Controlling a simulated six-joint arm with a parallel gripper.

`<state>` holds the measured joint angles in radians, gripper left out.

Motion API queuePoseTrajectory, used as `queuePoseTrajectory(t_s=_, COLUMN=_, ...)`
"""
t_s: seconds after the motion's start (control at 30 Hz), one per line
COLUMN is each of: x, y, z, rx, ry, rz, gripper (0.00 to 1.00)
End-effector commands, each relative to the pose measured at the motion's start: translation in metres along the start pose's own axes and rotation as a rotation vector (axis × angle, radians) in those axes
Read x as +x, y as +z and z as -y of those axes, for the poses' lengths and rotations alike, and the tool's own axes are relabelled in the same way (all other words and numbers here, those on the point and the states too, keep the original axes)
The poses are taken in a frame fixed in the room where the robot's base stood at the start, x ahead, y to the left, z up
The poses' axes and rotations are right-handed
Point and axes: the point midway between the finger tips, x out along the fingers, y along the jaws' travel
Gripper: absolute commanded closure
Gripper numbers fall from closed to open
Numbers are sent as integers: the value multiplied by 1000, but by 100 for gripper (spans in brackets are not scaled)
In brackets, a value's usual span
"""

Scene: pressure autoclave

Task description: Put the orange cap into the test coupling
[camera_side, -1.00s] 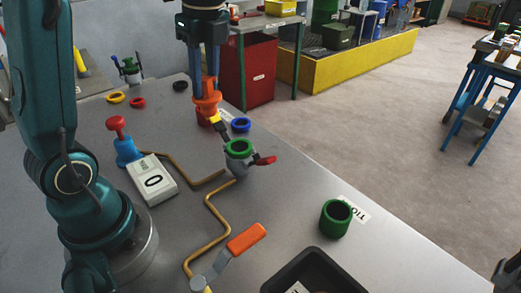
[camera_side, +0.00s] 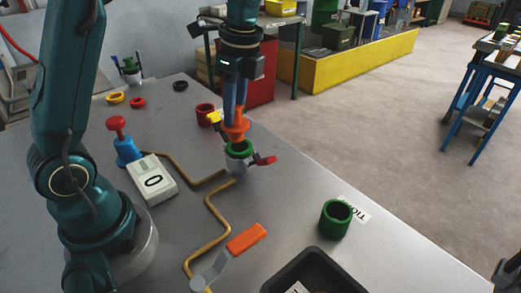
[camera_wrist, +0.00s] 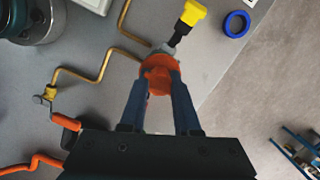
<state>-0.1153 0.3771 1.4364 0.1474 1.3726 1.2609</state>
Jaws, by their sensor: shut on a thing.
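My gripper (camera_side: 236,112) is shut on the orange cap (camera_side: 236,128), pointing down. The cap is directly above the test coupling (camera_side: 238,166), a grey body with a green ring (camera_side: 240,149) on top. Its lower edge is at or just over the ring; I cannot tell whether they touch. The coupling's yellow-tipped lever (camera_side: 214,118) and red-tipped lever (camera_side: 265,160) stick outward. In the wrist view, the orange cap (camera_wrist: 158,76) sits between my fingers (camera_wrist: 160,92) and hides most of the coupling; the yellow lever tip (camera_wrist: 193,13) shows beyond it.
A dark red cup (camera_side: 205,113) stands behind the coupling. A blue ring (camera_wrist: 237,24) lies near the table edge. A gauge box (camera_side: 152,180), brass pipe (camera_side: 213,216), orange-handled valve (camera_side: 246,238), green cup (camera_side: 335,218) and black tray (camera_side: 318,262) surround the work.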

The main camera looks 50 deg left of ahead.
Motion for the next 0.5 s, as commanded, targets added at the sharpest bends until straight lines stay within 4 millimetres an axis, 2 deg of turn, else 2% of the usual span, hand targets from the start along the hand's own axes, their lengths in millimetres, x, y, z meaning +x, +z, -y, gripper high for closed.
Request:
queuePoseTrajectory(t_s=0.13, x=7, y=-6, z=1, rx=-1, ry=2, rz=1, gripper=100)
queuePoseTrajectory(t_s=0.33, x=35, y=-10, z=0, rx=-1, ry=4, rz=1, gripper=100)
queuePoseTrajectory(t_s=0.5, x=42, y=-11, z=1, rx=-1, ry=0, rz=0, gripper=100)
